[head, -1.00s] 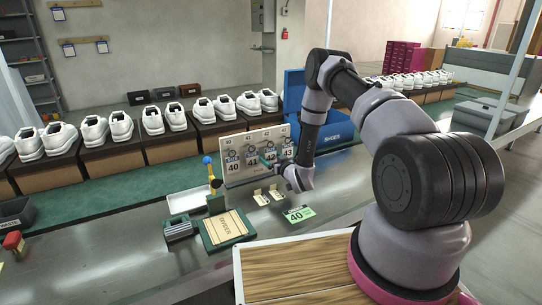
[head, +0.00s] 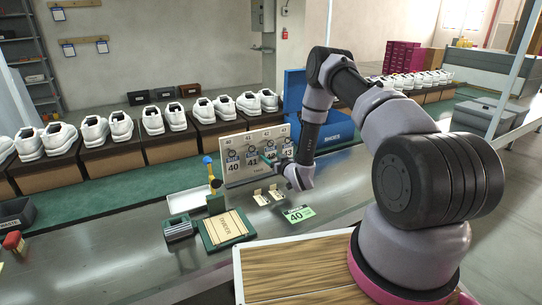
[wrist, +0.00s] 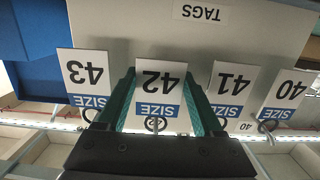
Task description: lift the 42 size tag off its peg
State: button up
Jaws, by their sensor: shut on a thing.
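The 42 size tag (wrist: 160,82) is a white card with a blue SIZE band, upside down in the wrist view. My gripper (wrist: 160,95) has its teal fingers along the tag's two side edges, shut on it. The tag's ring shows near its peg at the gripper's edge; whether it is clear of the peg I cannot tell. In the head view my gripper (head: 270,160) is at the tag board (head: 232,143), hiding most of the 42 tag.
The 43 tag (wrist: 86,72) and 41 tag (wrist: 232,84) hang close on either side of my fingers; the 40 tag (wrist: 287,92) is farther right. A green 40 card (head: 298,214), an order board (head: 227,228) and a white tray (head: 186,200) lie on the bench.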

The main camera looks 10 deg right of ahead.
jog(key=shift+r, duration=0.25)
jog(key=shift+s, duration=0.15)
jog(key=shift+s+d+r, duration=0.15)
jog(key=shift+s, duration=0.25)
jog(key=shift+s+d+r, duration=0.1)
jog(key=shift+s+r, duration=0.05)
jog(key=shift+s, duration=0.2)
jog(key=shift+s+d, duration=0.1)
jog(key=shift+s, duration=0.1)
dwell(0.4)
jog(key=shift+f+v, duration=0.1)
jog(key=shift+v, duration=1)
jog(key=shift+f+v, duration=0.15)
jog(key=shift+v, duration=1)
jog(key=shift+s, duration=0.1)
jog(key=shift+s, duration=0.1)
jog(key=shift+s+d+r, duration=0.25)
jog(key=shift+s+r, duration=0.25)
jog(key=shift+s, duration=0.25)
jog(key=shift+s+d+r, duration=0.25)
jog(key=shift+s+r, duration=0.25)
jog(key=shift+s, duration=0.3)
jog(key=shift+s+d+r, duration=0.25)
jog(key=shift+s+r, duration=0.25)
jog(key=shift+s, duration=0.25)
